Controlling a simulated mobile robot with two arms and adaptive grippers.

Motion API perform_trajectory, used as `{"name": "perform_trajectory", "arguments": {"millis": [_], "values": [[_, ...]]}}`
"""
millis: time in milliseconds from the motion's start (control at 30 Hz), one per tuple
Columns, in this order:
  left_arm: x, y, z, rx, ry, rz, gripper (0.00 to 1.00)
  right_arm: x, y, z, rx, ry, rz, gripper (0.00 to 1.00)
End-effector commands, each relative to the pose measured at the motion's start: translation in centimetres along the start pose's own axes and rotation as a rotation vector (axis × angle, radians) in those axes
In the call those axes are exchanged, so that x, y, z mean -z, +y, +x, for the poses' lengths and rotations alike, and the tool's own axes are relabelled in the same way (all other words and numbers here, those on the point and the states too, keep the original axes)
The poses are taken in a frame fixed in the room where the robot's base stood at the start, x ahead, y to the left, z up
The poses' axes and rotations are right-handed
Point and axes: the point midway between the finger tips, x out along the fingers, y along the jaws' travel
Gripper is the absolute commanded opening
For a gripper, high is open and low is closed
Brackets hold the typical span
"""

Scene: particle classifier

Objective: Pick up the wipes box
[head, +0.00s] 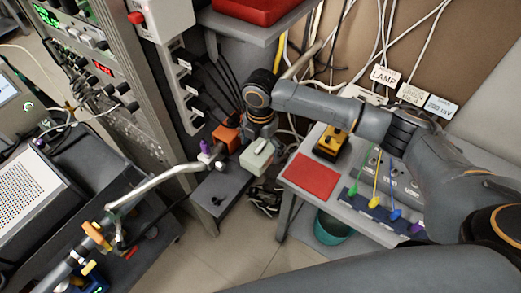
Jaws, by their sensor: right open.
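The wipes box appears to be the small pale grey-green box (257,158) near the middle of the head view, at the end of a dark narrow shelf. A small dark mark shows on its top. My right arm comes in from the right and bends down at the wrist. My right gripper (262,137) points down just above and behind the box and is open. Its fingers are small and partly hidden, so I cannot tell whether they touch the box. My left gripper is not in view.
An orange object (227,137) stands left of the box. A metal pipe (160,180) runs along the left. On the right, a grey table (339,204) carries a red mat (312,177) and a yellow device (331,143). A teal bin (331,229) stands below. Cables hang behind.

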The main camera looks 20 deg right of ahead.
Motion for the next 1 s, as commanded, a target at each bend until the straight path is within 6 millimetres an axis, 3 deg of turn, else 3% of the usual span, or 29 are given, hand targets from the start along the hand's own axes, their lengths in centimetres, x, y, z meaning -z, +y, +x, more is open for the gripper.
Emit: {"name": "perform_trajectory", "arguments": {"millis": [200, 400, 733, 1000], "values": [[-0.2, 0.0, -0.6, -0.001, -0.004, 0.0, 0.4, 0.0, 0.0, 1.9, 0.0, -0.001, -0.001, 0.92], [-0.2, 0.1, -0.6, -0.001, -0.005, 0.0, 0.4, 0.0, 0.0, 2.0, -0.001, -0.001, -0.001, 0.92], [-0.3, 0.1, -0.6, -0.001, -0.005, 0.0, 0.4, -0.1, 0.0, 2.0, -0.001, 0.0, 0.0, 0.3], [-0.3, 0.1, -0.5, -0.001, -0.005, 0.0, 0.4, -0.1, 0.0, 1.8, -0.002, 0.0, 0.0, 0.29]]}}
